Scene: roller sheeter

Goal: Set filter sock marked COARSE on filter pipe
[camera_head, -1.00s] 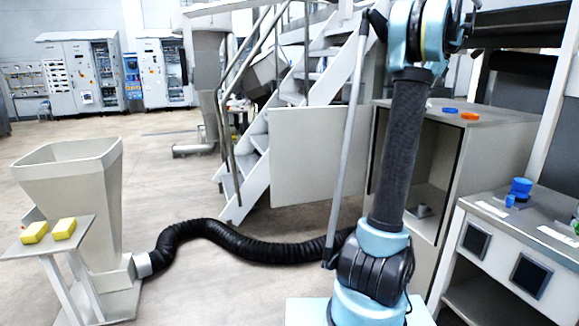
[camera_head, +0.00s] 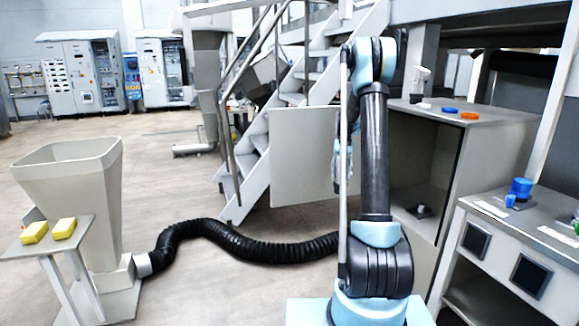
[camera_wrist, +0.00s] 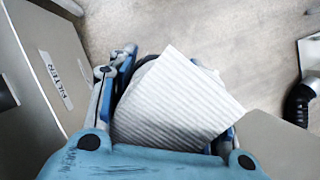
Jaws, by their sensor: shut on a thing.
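My gripper (camera_wrist: 168,75) is shut on a white ribbed filter sock (camera_wrist: 178,100), which fills the middle of the wrist view between the blue fingers. No COARSE marking shows on the side I see. In the head view my gripper (camera_head: 345,155) is mostly hidden behind my arm, in front of the open cabinet door. A small grey stub (camera_head: 421,210) inside the open cabinet may be the filter pipe; I cannot tell for sure. A white upright piece (camera_head: 420,80) stands on the cabinet top; it may be another sock, but its marking is unreadable.
The cabinet (camera_head: 480,160) is open, its door (camera_head: 300,158) swung left. A FILTER label (camera_wrist: 56,80) shows on a panel beside my gripper. Blue (camera_head: 449,109) and orange (camera_head: 470,115) rings lie on top. A black hose (camera_head: 235,247) crosses the floor.

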